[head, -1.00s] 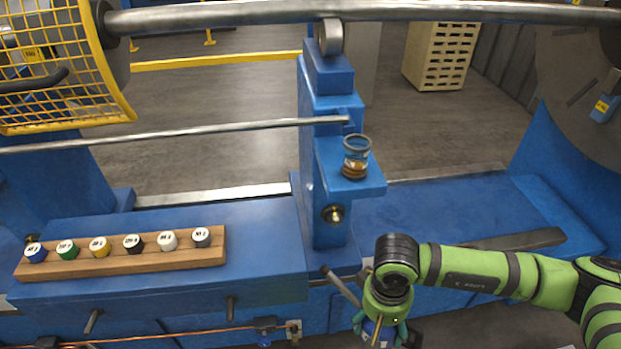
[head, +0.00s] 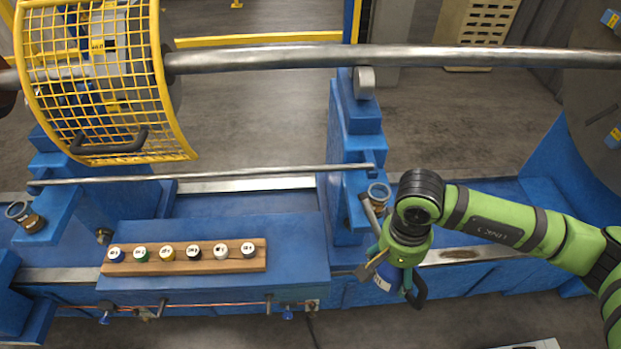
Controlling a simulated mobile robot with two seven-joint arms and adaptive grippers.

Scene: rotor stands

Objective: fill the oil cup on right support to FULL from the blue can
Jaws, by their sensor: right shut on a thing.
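The oil cup (head: 378,193) is a small glass with a grey rim on the blue right support (head: 345,150). Its lower part is hidden behind my right arm and a slim grey tube, so its oil level cannot be read. My right gripper (head: 392,262) is shut on the blue can (head: 383,282), just in front of and below the cup. The can shows a white label and a dark handle; the gripper covers much of it. The grey tube beside the cup looks like the can's spout; whether it touches the cup cannot be told. My left gripper is out of view.
A wooden rack (head: 185,268) with several coloured-capped bottles lies on the blue bed. A second oil cup (head: 30,220) is at far left. A long shaft (head: 270,62), a thin rod (head: 230,174) and a yellow mesh guard (head: 95,80) cross behind.

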